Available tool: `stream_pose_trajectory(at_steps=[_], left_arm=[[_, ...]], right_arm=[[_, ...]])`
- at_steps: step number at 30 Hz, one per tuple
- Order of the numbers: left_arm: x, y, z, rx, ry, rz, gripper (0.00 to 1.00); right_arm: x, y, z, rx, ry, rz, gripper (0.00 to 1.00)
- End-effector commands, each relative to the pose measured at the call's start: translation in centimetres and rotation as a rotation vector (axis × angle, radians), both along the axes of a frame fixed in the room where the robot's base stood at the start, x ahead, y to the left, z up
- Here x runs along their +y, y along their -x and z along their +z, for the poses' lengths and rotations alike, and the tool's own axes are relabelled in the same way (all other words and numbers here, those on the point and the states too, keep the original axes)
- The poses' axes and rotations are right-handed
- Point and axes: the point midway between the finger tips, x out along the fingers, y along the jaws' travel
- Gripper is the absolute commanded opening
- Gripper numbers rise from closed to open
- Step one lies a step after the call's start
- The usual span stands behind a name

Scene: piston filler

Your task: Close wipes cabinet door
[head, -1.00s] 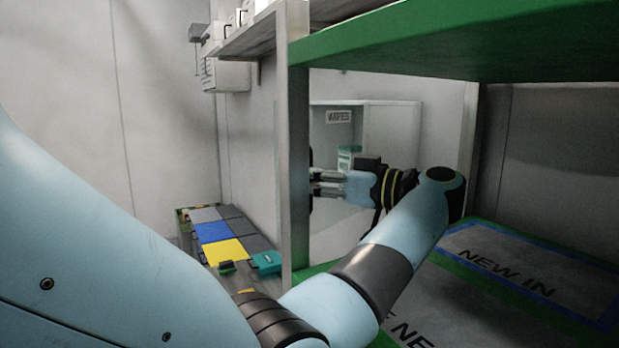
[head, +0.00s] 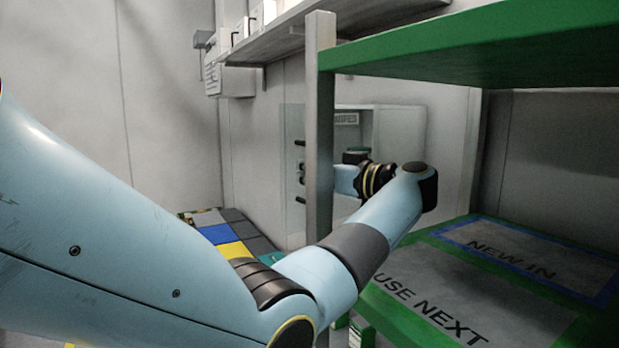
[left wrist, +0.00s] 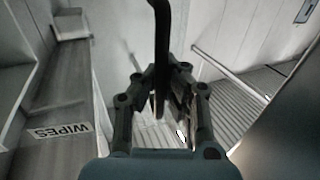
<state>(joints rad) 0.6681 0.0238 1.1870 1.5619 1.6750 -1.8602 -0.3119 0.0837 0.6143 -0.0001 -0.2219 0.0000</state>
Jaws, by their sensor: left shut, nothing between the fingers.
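My left gripper (head: 302,170) is at the panel, partly hidden by the post. In the left wrist view its fingers (left wrist: 160,88) are shut and empty. A black bar, likely the door handle (left wrist: 161,40), runs close over them; contact is unclear. The WIPES label also shows there (left wrist: 58,131). My right gripper is out of view.
The grey post (head: 320,120) and green shelf (head: 480,45) stand between me and the cabinet. A lower green shelf (head: 420,310) carries USE NEXT and NEW IN areas. Coloured mats (head: 218,233) lie at lower left, below a wall shelf (head: 300,32).

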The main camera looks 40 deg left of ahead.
Motion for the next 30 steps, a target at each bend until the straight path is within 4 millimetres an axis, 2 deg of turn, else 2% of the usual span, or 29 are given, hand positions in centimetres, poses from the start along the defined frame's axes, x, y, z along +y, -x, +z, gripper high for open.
stream_pose_trajectory(at_steps=[4, 9, 12, 22, 23, 30], left_arm=[[2.3, 0.2, 0.5, -0.002, -0.006, 0.008, 0.0], [4.6, 0.0, 0.4, -0.003, -0.005, 0.007, 0.0], [5.5, -0.1, 0.4, -0.004, -0.005, 0.006, 0.0], [5.7, -0.1, 0.3, -0.005, -0.004, 0.005, 0.0], [5.7, -0.1, 0.3, -0.005, -0.004, 0.005, 0.02], [5.7, -0.1, 0.2, -0.004, -0.002, 0.006, 0.33]], right_arm=[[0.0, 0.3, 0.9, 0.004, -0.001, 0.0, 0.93], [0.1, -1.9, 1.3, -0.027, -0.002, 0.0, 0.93], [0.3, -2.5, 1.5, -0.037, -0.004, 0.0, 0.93], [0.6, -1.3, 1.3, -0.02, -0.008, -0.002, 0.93], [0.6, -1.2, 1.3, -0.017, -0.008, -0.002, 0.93], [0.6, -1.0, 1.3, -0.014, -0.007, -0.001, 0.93]])
